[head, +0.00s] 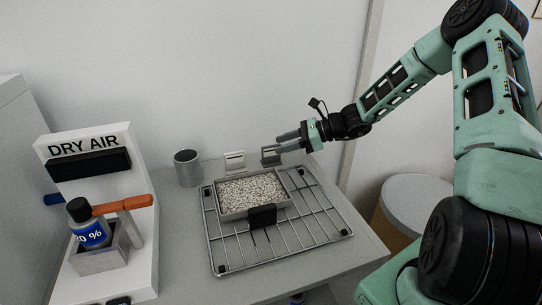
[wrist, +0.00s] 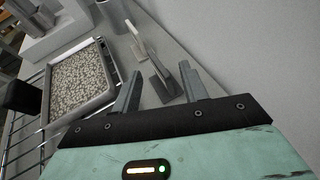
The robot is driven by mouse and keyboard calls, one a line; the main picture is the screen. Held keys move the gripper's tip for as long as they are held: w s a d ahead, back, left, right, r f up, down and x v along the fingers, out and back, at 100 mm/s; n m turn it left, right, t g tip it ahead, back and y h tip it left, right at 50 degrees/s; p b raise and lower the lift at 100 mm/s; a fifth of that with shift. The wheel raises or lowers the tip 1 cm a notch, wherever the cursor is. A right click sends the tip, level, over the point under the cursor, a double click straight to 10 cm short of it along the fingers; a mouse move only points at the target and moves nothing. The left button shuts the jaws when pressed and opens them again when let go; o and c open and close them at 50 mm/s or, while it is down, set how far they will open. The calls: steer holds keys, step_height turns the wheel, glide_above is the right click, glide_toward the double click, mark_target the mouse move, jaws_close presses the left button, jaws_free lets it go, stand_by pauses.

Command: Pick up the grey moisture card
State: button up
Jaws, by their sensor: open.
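The grey moisture card (head: 269,154) stands upright in a small stand on the table, behind the wire rack. In the wrist view the grey card (wrist: 157,68) shows ahead of my gripper, in line with the gap between the fingers. My gripper (head: 279,142) is open and empty, level and pointing left at the card's right end. In the wrist view the fingers (wrist: 160,68) are apart, one to each side of the card in the picture. I cannot tell whether they touch it or how deep it sits between them.
A similar white card (head: 234,160) stands just left of the grey one. A metal cup (head: 187,167) is further left. A tray of pale beads (head: 250,192) with a black handle sits on the wire rack (head: 310,232) in front. The DRY AIR station (head: 95,170) holds a bottle (head: 88,228).

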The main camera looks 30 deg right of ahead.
steer(key=shift+x, duration=1.05)
jaws_close()
